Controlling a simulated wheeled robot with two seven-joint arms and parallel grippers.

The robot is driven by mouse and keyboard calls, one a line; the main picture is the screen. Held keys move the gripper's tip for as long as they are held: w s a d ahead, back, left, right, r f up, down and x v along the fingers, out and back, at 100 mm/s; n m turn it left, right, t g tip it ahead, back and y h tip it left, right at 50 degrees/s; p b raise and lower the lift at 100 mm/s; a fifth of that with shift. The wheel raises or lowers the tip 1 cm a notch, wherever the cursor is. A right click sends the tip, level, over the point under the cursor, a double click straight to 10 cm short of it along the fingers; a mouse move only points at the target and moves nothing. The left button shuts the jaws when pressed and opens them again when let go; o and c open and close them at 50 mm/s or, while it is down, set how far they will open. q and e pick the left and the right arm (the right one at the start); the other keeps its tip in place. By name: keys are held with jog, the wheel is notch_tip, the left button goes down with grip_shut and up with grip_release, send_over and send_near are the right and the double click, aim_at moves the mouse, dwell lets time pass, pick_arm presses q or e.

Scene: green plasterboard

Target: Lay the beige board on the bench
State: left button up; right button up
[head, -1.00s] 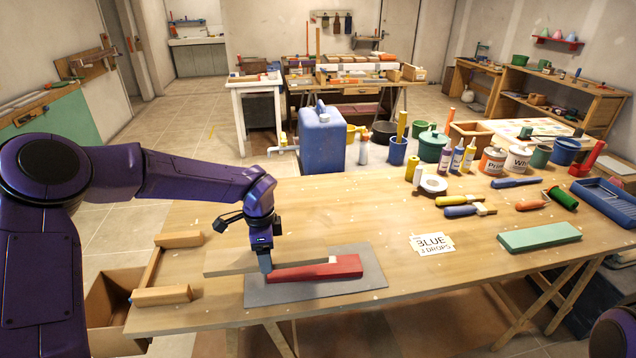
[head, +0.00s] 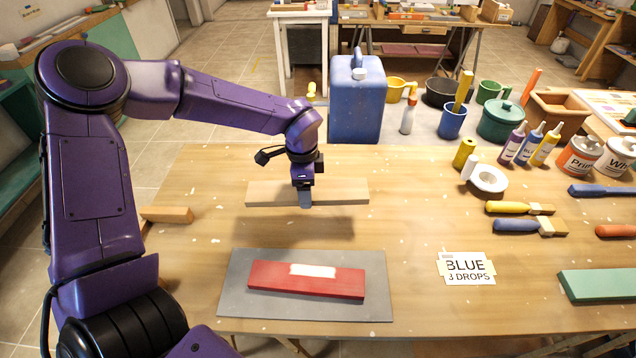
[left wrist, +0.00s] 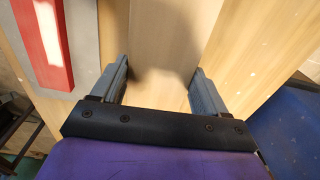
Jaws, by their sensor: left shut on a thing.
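The beige board (head: 342,193) is a long plain strip, lying left to right behind the grey mat, toward the far side of the bench (head: 420,210). My left gripper (head: 305,196) points down at its middle and is shut on it. In the left wrist view the board (left wrist: 160,90) passes between the two fingers of this gripper (left wrist: 160,76). The board is level, on the bench top or just above it; I cannot tell which. My right gripper is not in view.
A red board (head: 265,274) with a white patch lies on the grey mat (head: 240,300) in front. A wood block (head: 167,214) is at the left edge. A blue canister (head: 357,110) stands behind. Brushes, a label card (head: 466,268) and a green board (head: 600,285) lie right.

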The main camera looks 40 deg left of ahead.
pick_arm(q)
jog(key=s+b, duration=0.1)
jog(key=s, duration=0.3)
jog(key=shift+m+g, duration=0.3)
jog(key=w+f+b, duration=0.1)
jog(key=f+b, duration=0.1)
jog(key=w+f+b, duration=0.2)
jog(key=f, duration=0.1)
jog(key=w+d+f+b, duration=0.1)
jog(key=f+b, duration=0.1)
jog(key=f, duration=0.1)
jog(key=shift+w, duration=0.4)
jog(key=shift+s+f, duration=0.1)
jog(key=shift+s, duration=0.2)
jog(key=shift+s+a+r, duration=0.1)
jog(key=shift+s+r, duration=0.3)
jog(key=shift+s, duration=0.45)
jog(key=shift+w+f, duration=0.35)
jog(key=shift+w, duration=0.25)
jog(key=shift+s+r+b, duration=0.15)
jog(key=shift+s+b, duration=0.35)
jog(key=shift+s, duration=0.05)
jog(key=shift+w, duration=0.15)
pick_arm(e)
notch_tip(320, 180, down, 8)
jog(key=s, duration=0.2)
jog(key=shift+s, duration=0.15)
